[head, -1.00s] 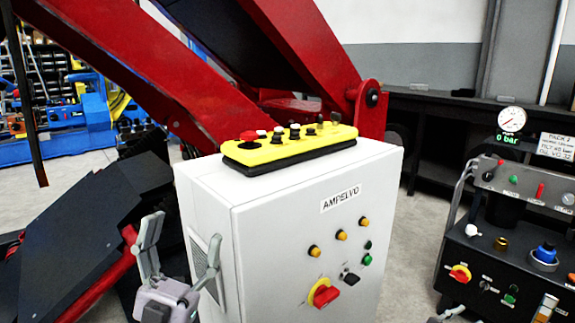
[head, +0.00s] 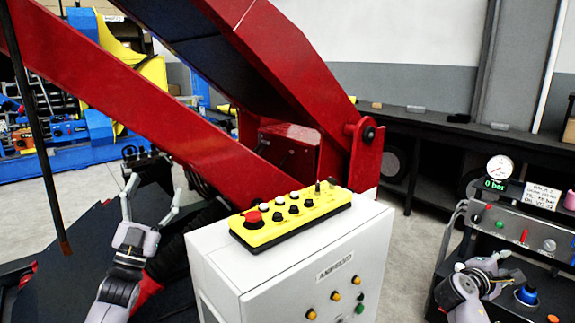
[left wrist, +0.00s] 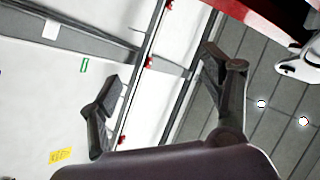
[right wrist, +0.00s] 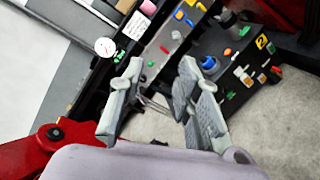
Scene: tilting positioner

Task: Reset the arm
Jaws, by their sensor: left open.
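The red tilting arm (head: 130,95) slopes across the head view, with a second raised red beam (head: 280,60) meeting it near a pivot (head: 368,134). A yellow control box (head: 295,216) with a red mushroom button (head: 253,217) and several black and white knobs rests on the white cabinet (head: 300,262). My left gripper (head: 154,190) is open and empty, left of the cabinet, in front of the red arm in the picture. My right gripper (head: 508,268) is in front of the black panel at the right; the right wrist view shows its fingers (right wrist: 161,68) apart and empty.
The black panel (head: 520,229) at the right carries valves, a blue knob (head: 527,294) and a gauge (head: 499,167) reading 0 bar. Dark plates (head: 70,245) lie at the lower left. Grey floor (head: 410,240) shows between cabinet and panel.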

